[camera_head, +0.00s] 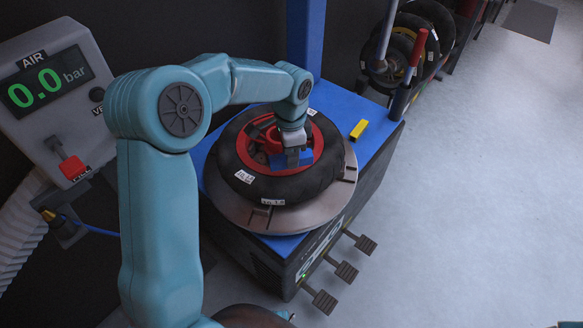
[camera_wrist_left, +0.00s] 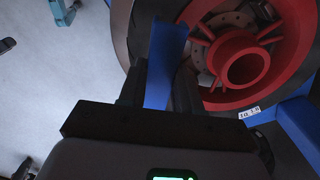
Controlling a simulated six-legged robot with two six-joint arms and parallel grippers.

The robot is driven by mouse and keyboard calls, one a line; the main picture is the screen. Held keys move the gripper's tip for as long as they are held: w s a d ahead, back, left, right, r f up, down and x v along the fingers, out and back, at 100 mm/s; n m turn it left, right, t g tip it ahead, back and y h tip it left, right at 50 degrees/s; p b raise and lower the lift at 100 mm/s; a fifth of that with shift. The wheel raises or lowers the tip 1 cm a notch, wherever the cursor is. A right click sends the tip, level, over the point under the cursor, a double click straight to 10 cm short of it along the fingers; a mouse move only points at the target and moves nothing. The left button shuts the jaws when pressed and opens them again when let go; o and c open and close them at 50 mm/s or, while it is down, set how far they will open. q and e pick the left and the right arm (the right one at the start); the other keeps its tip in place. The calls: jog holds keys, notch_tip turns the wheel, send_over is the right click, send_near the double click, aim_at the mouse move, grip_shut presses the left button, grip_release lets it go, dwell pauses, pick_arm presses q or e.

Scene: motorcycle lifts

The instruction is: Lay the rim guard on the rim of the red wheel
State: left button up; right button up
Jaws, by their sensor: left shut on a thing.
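The red wheel (camera_head: 319,146) lies flat with its black tyre (camera_head: 300,185) on the round turntable of the blue machine. In the left wrist view its red hub (camera_wrist_left: 224,66) and spokes show at the upper right. My left gripper (camera_head: 292,152) is over the wheel, pointing down, and shut on the blue rim guard (camera_head: 280,160). In the left wrist view the rim guard (camera_wrist_left: 162,65) stands between the two fingers, its far end overlapping the wheel's edge in the picture. I cannot tell whether it touches the rim.
A yellow block (camera_head: 358,130) lies on the blue machine top beside the turntable (camera_head: 240,215). Pedals (camera_head: 346,271) stick out at the machine's front. An air panel (camera_head: 55,95) reading 0.0 bar stands left. Spare tyres hang behind. The floor at right is clear.

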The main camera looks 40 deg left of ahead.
aim_at(291, 177)
pick_arm(q)
notch_tip(291, 177, down, 6)
jog(key=shift+w+r, duration=0.15)
dwell(0.3)
jog(key=shift+f+b, duration=0.2)
jog(key=shift+b, duration=0.1)
jog(key=o, duration=1)
jog(key=shift+r, duration=0.1)
